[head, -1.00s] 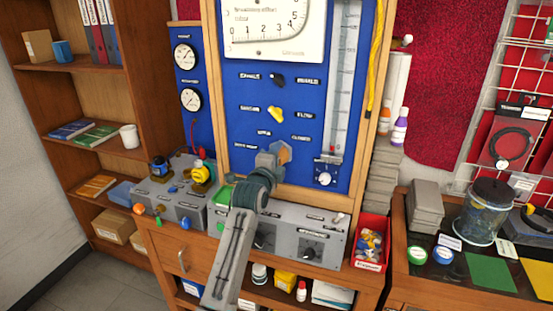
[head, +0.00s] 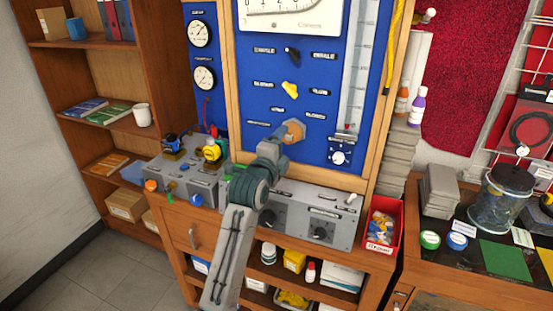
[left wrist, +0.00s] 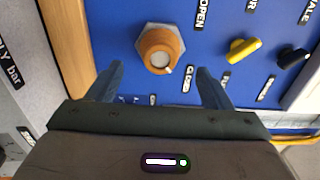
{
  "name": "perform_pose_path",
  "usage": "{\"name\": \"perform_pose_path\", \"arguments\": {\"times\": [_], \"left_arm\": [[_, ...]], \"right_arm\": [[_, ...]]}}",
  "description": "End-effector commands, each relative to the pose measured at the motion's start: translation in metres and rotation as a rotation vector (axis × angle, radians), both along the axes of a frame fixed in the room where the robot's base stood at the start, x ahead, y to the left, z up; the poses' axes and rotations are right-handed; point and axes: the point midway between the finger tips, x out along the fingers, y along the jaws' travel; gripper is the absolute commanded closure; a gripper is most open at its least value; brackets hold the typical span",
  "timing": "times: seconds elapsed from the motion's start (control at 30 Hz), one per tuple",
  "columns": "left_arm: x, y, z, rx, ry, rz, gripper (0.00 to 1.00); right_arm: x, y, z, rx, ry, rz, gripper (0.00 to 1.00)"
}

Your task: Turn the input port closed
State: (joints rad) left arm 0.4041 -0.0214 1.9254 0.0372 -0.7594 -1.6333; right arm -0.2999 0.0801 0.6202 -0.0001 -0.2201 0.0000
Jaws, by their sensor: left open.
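An orange round knob on a grey hexagonal base (head: 291,130) is on the blue panel; it also shows in the left wrist view (left wrist: 161,48). Labels reading OPEN (left wrist: 202,13) and CLOSED (left wrist: 188,78) are beside it. Whether it is the input port I cannot read. A yellow lever knob (head: 290,89) and a black knob (head: 292,56) sit higher on the panel. My left gripper (head: 282,148) is open, just in front of and below the orange knob. In the left wrist view its fingers (left wrist: 160,72) are spread either side of the knob's line, with nothing between them.
A grey console (head: 308,210) with black knobs lies below the panel, under my left arm. Gauges (head: 204,77) are on the left of the panel. A clear vertical tube scale (head: 357,75) is at the right. A red bin (head: 383,225) stands right of the console.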

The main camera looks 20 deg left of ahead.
Motion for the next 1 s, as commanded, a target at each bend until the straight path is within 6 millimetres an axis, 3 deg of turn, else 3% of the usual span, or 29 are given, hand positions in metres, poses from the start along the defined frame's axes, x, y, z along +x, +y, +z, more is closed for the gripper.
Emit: {"name": "perform_pose_path", "arguments": {"times": [0.1,0.3,0.8,0.93,1.0], "left_arm": [[-0.020,0.001,-0.002,0.000,-0.001,0.000,0.27],[-0.037,0.001,-0.001,0.000,-0.001,0.000,0.27],[-0.039,0.001,-0.001,-0.002,0.003,0.000,0.27],[-0.050,0.004,-0.025,-0.059,0.060,0.005,0.27],[-0.065,0.006,-0.054,-0.138,0.135,0.015,0.27]], "right_arm": [[0.000,0.001,-0.009,0.001,0.000,0.000,0.64],[0.000,0.001,-0.012,0.001,0.000,0.000,0.64],[0.000,0.001,-0.012,0.001,0.000,0.000,0.64],[0.000,0.001,-0.012,0.001,0.000,0.000,0.64],[0.000,0.001,-0.012,0.001,0.000,0.000,0.64]]}}
